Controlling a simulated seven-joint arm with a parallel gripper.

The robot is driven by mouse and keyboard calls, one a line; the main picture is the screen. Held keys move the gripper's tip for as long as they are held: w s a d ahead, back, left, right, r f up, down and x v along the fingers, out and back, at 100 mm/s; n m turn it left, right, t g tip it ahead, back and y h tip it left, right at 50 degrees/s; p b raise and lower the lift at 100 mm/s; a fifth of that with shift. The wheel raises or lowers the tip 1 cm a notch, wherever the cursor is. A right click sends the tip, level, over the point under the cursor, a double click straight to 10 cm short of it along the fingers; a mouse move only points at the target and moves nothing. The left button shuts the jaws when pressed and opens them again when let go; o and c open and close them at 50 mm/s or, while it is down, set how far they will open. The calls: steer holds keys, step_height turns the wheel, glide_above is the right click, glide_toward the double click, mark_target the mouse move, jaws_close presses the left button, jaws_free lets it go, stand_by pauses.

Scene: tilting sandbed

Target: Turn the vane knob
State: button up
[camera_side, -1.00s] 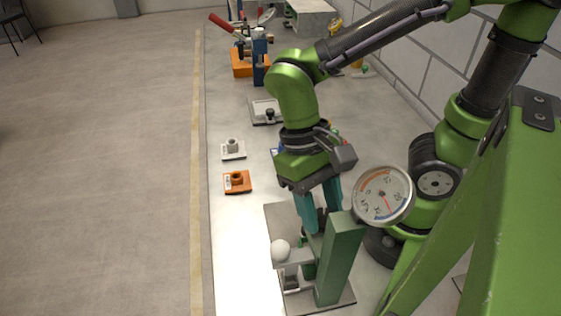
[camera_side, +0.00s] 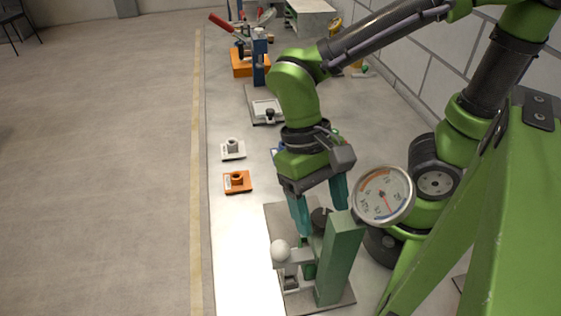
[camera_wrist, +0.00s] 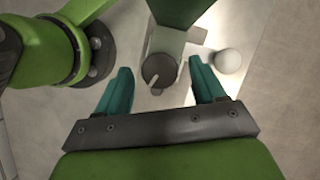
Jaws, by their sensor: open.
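The vane knob is a dark round cap with a light pointer bar, seen in the wrist view (camera_wrist: 156,72) on a grey mount. In the side view the dark knob (camera_side: 320,219) shows partly between the teal fingers, beside the green post (camera_side: 340,262). My gripper (camera_side: 323,220) is open above the base plate, with one finger on each side of the knob. In the wrist view my gripper (camera_wrist: 160,72) has clear gaps between both fingers and the knob. I see no contact.
A white ball (camera_side: 281,250) on a grey arm sits close to the left finger. A round dial gauge (camera_side: 384,195) stands right of my gripper. An orange block (camera_side: 237,182) and a white block (camera_side: 233,149) lie further left on the bench.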

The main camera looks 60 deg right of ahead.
steer(key=v, duration=1.7)
steer(key=w+d+f+t, duration=0.4)
steer(key=d+f+t, duration=0.3)
steer(key=d+t, duration=0.3)
steer(key=shift+w+t, duration=0.25)
steer(key=shift+t, duration=0.45)
